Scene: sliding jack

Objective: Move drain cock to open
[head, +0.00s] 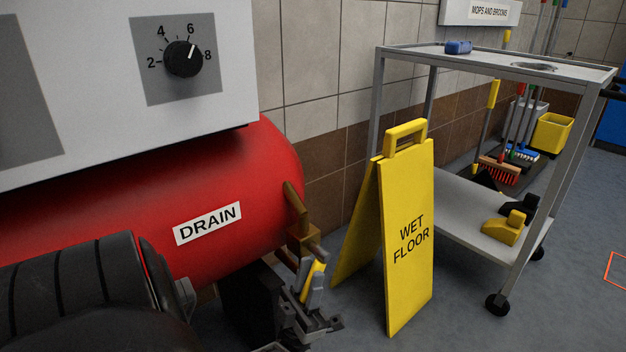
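The drain cock (303,236) is a brass-coloured fitting at the right end of the red tank (262,180). It sits below a short brass pipe, to the right of the white DRAIN label (208,223). My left gripper (312,278) is just below the cock with its grey fingers pointing up. A yellow piece shows between the fingers; I cannot tell whether it is the cock's handle or whether they grip it. My black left arm covers the lower left. My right gripper is not in view.
A yellow wet floor sign (408,240) stands close to the right of my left gripper. A grey cart (460,190) stands behind it. A white panel with a dial (183,58) overhangs the tank. Floor at the lower right is clear.

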